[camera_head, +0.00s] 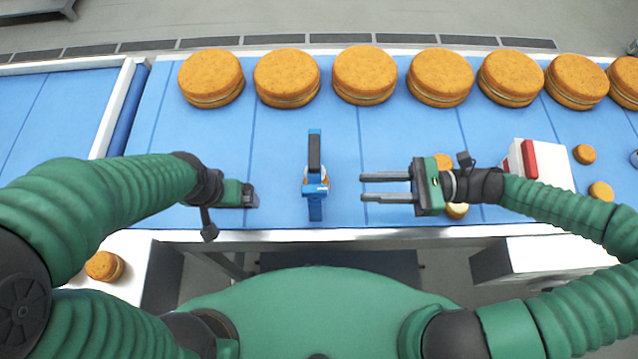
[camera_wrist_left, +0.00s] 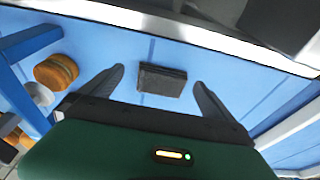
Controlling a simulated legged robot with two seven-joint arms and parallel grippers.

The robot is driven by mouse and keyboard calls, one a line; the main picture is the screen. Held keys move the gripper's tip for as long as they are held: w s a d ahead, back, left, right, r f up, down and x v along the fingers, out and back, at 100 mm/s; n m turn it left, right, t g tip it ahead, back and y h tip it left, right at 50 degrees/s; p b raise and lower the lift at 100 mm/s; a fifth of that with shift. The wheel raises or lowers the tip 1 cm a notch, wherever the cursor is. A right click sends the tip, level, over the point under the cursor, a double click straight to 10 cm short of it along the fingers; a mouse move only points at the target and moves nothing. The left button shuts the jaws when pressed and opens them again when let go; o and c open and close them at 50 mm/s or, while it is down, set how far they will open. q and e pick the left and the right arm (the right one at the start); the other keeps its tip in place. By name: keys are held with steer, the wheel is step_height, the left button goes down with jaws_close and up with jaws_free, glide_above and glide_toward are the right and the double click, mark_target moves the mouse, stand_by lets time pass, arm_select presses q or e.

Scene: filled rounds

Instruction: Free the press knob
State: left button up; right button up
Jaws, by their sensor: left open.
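A small press with a blue frame (camera_head: 315,208) and a dark upper bar (camera_head: 314,152) stands mid-belt. An orange filled round shows partly under it; in the left wrist view the round (camera_wrist_left: 56,72) sits by a white disc (camera_wrist_left: 38,93) and the blue frame (camera_wrist_left: 28,42). I cannot pick out the knob for certain. My left gripper (camera_head: 254,194) is left of the press, pointing down. In the left wrist view its open fingers (camera_wrist_left: 158,84) stand either side of a dark flat block (camera_wrist_left: 162,72). My right gripper (camera_head: 363,188) is open and empty, right of the press, pointing at it.
A row of large orange rounds (camera_head: 365,75) lines the back of the blue belt (camera_head: 270,140). A white box (camera_head: 556,165) with a red part (camera_head: 529,160) stands at right, small rounds (camera_head: 585,154) near it. Another small round (camera_head: 104,266) is at front left.

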mark_target(315, 189)
steer(key=a, duration=1.1)
steer(key=shift+a, duration=0.35)
steer(key=shift+s+d, duration=0.1)
steer(key=shift+d, duration=0.05)
jaws_close()
steer(key=shift+r, duration=0.1)
